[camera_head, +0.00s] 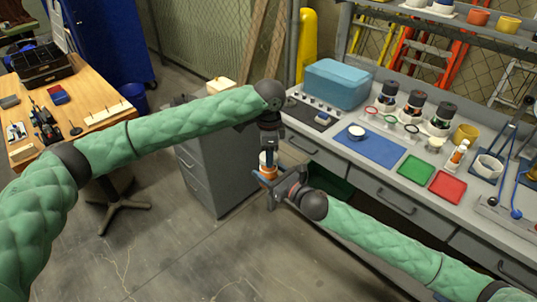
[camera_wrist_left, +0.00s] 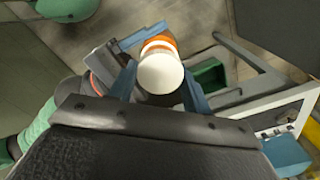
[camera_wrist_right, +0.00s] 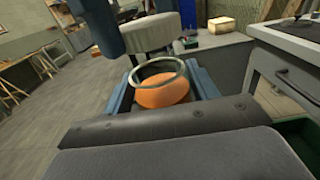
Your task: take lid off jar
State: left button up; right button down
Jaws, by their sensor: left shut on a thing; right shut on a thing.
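The jar is clear with an orange filling (camera_wrist_right: 163,92) and a pale green rim. My right gripper (camera_head: 275,178) is shut around its body, in front of the bench; its fingers flank the jar in the right wrist view. The white lid (camera_wrist_left: 160,74) sits between the fingers of my left gripper (camera_wrist_left: 157,88), which points down from above. In the right wrist view the lid (camera_wrist_right: 152,33) appears just above the jar's open rim, apart from it by a narrow gap. In the head view the grippers partly hide both.
The grey bench at right holds a blue mat (camera_head: 372,146) with a small white round item, a green mat (camera_head: 415,169), a red mat (camera_head: 446,187), three dark-topped jars and a blue box (camera_head: 337,84). A wooden table (camera_head: 90,90) stands at left. Floor space is open between.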

pick_arm(q)
jog(key=shift+r, duration=0.2)
jog(key=shift+r, duration=1.85)
